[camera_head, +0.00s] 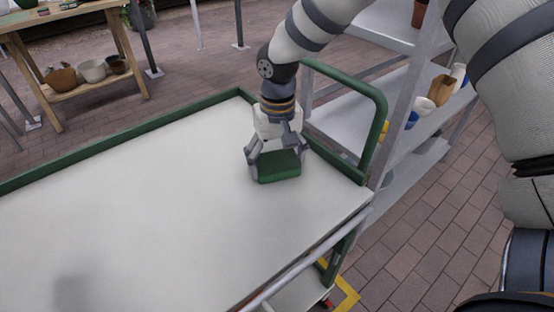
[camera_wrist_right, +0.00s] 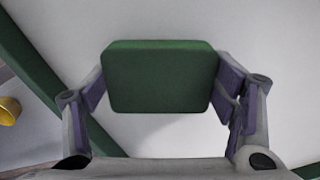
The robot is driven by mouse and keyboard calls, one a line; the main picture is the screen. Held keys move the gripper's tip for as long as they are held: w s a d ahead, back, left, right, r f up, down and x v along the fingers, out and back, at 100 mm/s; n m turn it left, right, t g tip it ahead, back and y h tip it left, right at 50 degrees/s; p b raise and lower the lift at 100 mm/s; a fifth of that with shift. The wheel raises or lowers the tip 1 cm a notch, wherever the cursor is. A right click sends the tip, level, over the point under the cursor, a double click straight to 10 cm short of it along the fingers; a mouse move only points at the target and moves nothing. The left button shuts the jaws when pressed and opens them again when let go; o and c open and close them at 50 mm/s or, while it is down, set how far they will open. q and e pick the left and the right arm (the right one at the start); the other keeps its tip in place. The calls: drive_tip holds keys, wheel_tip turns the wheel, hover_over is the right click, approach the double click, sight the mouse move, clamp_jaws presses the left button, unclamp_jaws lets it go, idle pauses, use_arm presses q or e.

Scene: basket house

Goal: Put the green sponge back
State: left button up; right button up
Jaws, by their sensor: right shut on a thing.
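The green sponge (camera_head: 280,167) is a dark green block at the far right end of the white cart top (camera_head: 150,200). My right gripper (camera_head: 278,160) is shut on it, with a finger at each side. In the right wrist view the sponge (camera_wrist_right: 160,77) sits between the fingers of the right gripper (camera_wrist_right: 163,90), over the white surface. I cannot tell whether the sponge touches the cart top or hangs just above it. My left gripper is not in view.
A green rail (camera_head: 383,115) rises at the cart's right end. Beyond it, a grey shelf rack (camera_head: 400,140) holds several pots and cups. A wooden table (camera_head: 95,85) with bowls stands at the back left. Most of the cart top is clear.

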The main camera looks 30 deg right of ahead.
sight(278, 161)
drive_tip(key=o, duration=1.5)
drive_tip(key=shift+f, duration=0.15)
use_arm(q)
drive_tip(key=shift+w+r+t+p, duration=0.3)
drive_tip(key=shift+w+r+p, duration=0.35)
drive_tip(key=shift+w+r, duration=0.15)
use_arm(e)
wheel_tip(278, 161, up, 12)
drive_tip(key=shift+r, duration=0.15)
